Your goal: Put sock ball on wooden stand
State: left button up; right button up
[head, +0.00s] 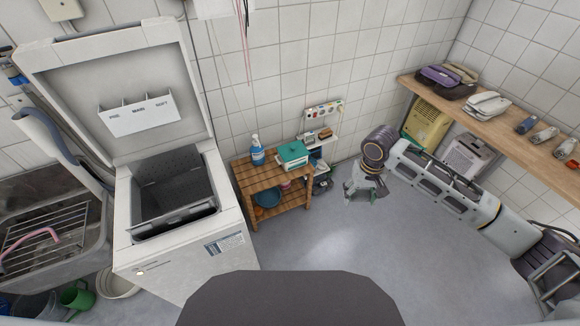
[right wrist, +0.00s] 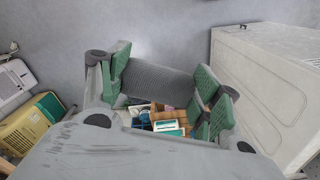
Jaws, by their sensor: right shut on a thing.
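The sock ball (right wrist: 158,80) is a grey, ribbed roll in the right wrist view. My right gripper (right wrist: 162,85) is shut on it, with a green pad at each end. In the head view my right gripper (head: 362,192) hangs above the floor, to the right of the wooden stand and apart from it. The wooden stand (head: 239,171) is a low slatted table beside the washer. A blue bottle (head: 257,152) and a teal-lidded box (head: 293,153) stand on its top. In the right wrist view the stand shows partly, beyond the sock ball. My left gripper is not in view.
An open top-loading washer (head: 180,250) stands left of the stand. A basin (head: 267,197) sits on the stand's lower shelf. A wooden wall shelf (head: 500,112) with irons and other items runs along the right. The floor (head: 310,245) in front of the stand is clear.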

aim_at(257, 182)
jog(key=l+z, duration=0.15)
jog(key=z, duration=0.25)
jog(key=l+z, duration=0.15)
jog(key=z, duration=0.3)
jog(key=i+l+z, duration=0.1)
jog(key=z, duration=0.3)
jog(key=i+l+z, duration=0.25)
jog(key=l+z, duration=0.1)
jog(key=z, duration=0.15)
jog(key=i+l+u, duration=0.15)
jog(key=i, duration=0.3)
jog(key=i+j+u, duration=0.1)
jog(key=i+u, duration=0.45)
jog(key=u, duration=0.3)
jog(key=i+u, duration=0.5)
jog(key=u, duration=0.3)
jog(key=i+l+u, duration=0.1)
jog(key=u, duration=0.35)
jog(key=i+l+u, duration=0.1)
jog(key=u, duration=0.3)
